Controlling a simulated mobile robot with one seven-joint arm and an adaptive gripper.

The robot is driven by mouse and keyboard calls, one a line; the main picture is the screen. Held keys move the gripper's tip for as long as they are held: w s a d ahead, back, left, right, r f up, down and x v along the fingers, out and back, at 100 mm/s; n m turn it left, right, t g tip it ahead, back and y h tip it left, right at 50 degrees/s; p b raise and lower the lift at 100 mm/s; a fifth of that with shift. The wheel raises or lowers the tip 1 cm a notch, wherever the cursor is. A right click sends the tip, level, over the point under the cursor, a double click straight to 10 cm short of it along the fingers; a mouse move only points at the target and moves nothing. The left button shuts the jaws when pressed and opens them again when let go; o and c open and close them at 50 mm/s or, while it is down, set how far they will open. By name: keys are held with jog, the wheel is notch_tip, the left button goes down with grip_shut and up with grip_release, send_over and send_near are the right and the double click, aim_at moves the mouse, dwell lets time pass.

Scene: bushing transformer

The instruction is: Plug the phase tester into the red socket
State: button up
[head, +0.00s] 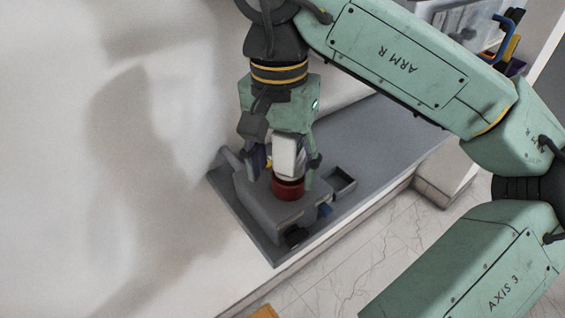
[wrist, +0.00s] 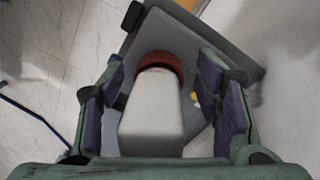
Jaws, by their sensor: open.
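The phase tester (head: 285,155) is a pale, blocky body standing at the red socket (head: 288,188) on top of a grey box-shaped unit (head: 260,203). In the wrist view the tester (wrist: 152,112) reaches toward the red socket (wrist: 162,64), and its far end meets or sits inside the red ring; how deep is hidden. My gripper (head: 287,162) is above the socket with its fingers on either side of the tester. In the wrist view the dark finger pads (wrist: 165,105) stand apart, with gaps on both sides of the tester.
The grey unit stands on a grey tray-like surface (head: 365,130) along a white wall. A small open dark box (head: 340,181) is right of the unit. A small yellow part (wrist: 195,99) shows beside the tester. Marble-like floor (head: 345,255) lies in front.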

aim_at(281, 133)
jog(key=r, duration=0.7)
jog(key=shift+w+a+r, duration=0.1)
jog(key=shift+w+r, duration=0.1)
jog(key=shift+r, duration=0.05)
dwell(0.5)
